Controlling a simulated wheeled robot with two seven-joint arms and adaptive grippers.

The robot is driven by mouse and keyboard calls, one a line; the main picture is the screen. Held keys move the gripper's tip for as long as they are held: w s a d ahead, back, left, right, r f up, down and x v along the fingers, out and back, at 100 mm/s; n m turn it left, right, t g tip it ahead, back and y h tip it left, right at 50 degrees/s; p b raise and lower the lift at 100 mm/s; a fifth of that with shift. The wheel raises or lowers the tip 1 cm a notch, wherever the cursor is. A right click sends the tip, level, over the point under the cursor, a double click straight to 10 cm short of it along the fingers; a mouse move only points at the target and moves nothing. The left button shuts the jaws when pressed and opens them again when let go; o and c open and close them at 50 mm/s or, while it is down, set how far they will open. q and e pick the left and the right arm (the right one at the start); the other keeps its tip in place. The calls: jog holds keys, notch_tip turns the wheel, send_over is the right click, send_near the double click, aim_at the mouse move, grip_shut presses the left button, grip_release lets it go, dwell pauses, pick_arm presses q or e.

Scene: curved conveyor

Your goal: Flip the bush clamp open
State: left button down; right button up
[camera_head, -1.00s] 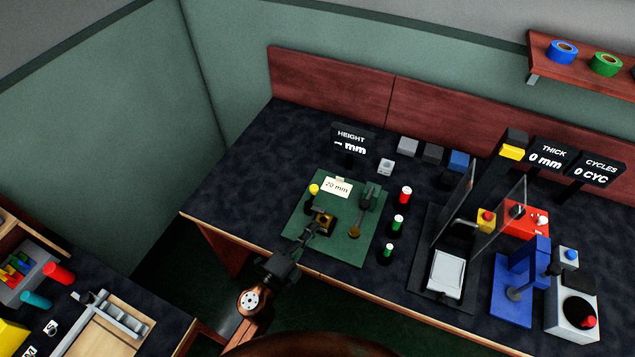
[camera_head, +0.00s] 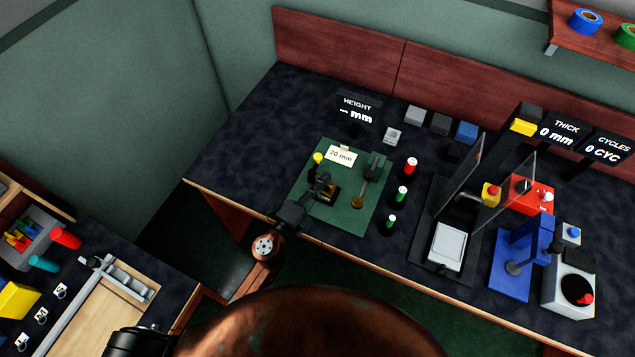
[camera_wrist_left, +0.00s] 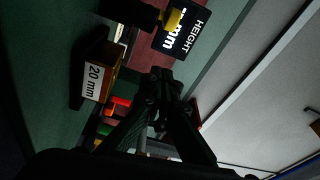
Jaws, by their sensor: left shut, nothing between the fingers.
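The bush clamp sits on the green mat (camera_head: 352,215), with a dark and brass-coloured body (camera_head: 330,196) and a yellow knob (camera_head: 318,158) on its far side. My left gripper (camera_head: 322,181) is over the near side of the clamp and partly hides it; its fingers are shut and empty. In the left wrist view the closed fingertips (camera_wrist_left: 164,88) are near the middle. A block with a 20 mm label (camera_wrist_left: 92,82) and a yellow knob (camera_wrist_left: 172,18) show beside and above them. Whether the fingertips touch the clamp cannot be told.
A brass-ended dark tool (camera_head: 368,180) lies on the mat's right part. Red and green cylinders (camera_head: 402,194) stand right of the mat. The height display (camera_head: 356,108) stands behind it. Right are a dark station with clear panels (camera_head: 448,245) and a blue press (camera_head: 515,265).

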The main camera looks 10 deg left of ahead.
pick_arm(q)
jog(key=x, duration=0.5)
jog(key=shift+w+d, duration=0.2)
jog(key=shift+w, duration=0.15)
jog(key=a, duration=0.2)
jog(key=shift+w+a+f+b, duration=0.35)
jog(key=shift+w+a, duration=0.15)
jog(key=shift+a, duration=0.35)
pick_arm(e)
jog(key=shift+s+a+f, duration=0.1)
jog(key=shift+s+f, duration=0.05)
jog(key=shift+f, duration=0.25)
